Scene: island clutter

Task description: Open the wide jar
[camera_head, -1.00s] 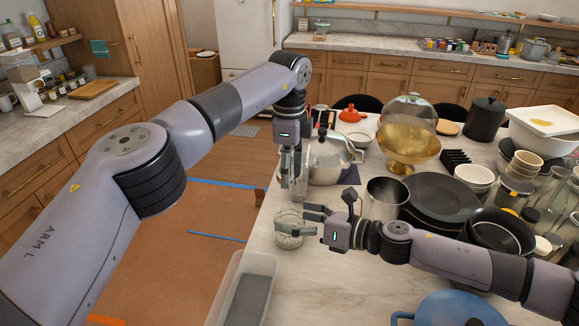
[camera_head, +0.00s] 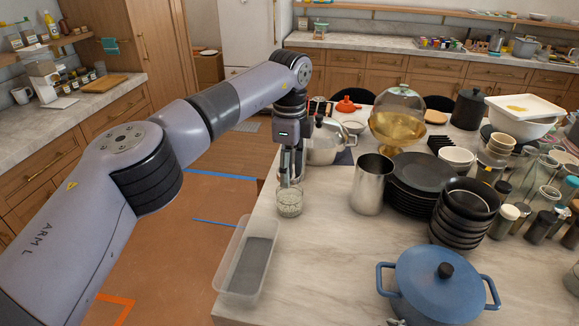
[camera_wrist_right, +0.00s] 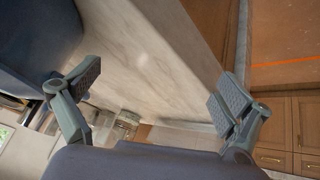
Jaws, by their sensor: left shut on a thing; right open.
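The wide jar (camera_head: 289,204) is a clear glass jar with pale contents, upright on the island near its left edge in the head view. My left gripper (camera_head: 290,181) points straight down over the jar and is shut at its top, apparently on the lid. The fingers hide the lid, and I cannot tell whether it is apart from the rim. My right gripper (camera_wrist_right: 155,92) is open and empty in the right wrist view, with its fingers wide apart. It is away from the jar.
A clear plastic bin (camera_head: 228,284) stands at the island's near left corner. A blue lidded pot (camera_head: 440,290) is at the front. A steel cup (camera_head: 369,186), dark plates (camera_head: 418,174) and stacked bowls (camera_head: 459,218) stand right of the jar. The marble between is clear.

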